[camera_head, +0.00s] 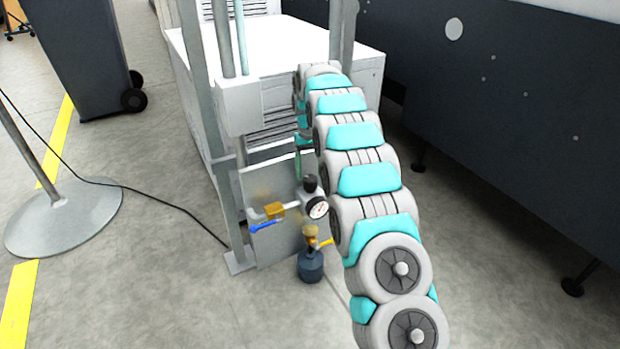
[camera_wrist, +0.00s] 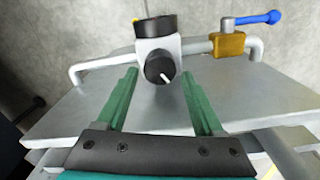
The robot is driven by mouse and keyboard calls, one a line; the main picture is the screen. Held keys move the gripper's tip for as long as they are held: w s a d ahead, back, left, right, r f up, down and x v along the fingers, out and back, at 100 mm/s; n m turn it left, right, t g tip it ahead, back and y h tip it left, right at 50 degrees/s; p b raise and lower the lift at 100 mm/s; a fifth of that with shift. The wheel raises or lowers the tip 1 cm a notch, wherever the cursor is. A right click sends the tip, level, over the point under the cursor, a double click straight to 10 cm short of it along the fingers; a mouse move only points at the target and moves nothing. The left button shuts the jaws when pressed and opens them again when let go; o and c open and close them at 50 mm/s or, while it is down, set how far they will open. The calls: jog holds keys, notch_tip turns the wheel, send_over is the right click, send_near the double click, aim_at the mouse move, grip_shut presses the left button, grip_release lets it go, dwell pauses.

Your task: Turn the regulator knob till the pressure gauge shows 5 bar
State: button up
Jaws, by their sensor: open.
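The regulator knob (camera_wrist: 160,69) is a black round cap with a white pointer line, on top of a light grey regulator body (camera_wrist: 160,46). My gripper (camera_wrist: 159,74) is open, its two green fingers pointing toward the knob, one on each side with gaps between. I cannot tell whether the fingertips reach the knob's depth. The pressure gauge (camera_wrist: 156,26) shows as a dark round housing beyond the knob; its face is turned away there. In the head view the gauge (camera_head: 318,209) shows a white dial, too small to read, below the black knob (camera_head: 310,184).
A brass valve (camera_head: 274,210) with a blue handle (camera_head: 264,227) sits left of the regulator on the pipe. A dark bowl (camera_head: 311,266) with a brass, yellow-handled fitting hangs below. A grey plate (camera_head: 262,190) backs them. My arm passes close on the right.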

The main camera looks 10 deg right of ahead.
aim_at(310, 178)
notch_tip(310, 178, up, 3)
jog(key=shift+f, duration=0.1)
jog(key=shift+r, duration=0.55)
jog(key=shift+s+r, duration=0.1)
jog(key=shift+s, duration=0.05)
jog(key=s+r+g, duration=0.1)
jog(key=s+r, duration=0.4)
jog(key=s, duration=0.7)
jog(key=s+r, duration=0.5)
jog(key=s, duration=0.7)
jog(key=s+f, duration=0.3)
jog(key=s, duration=1.2)
jog(key=s+f, duration=0.3)
jog(key=s, duration=1.3)
jog(key=shift+m+g, duration=0.4)
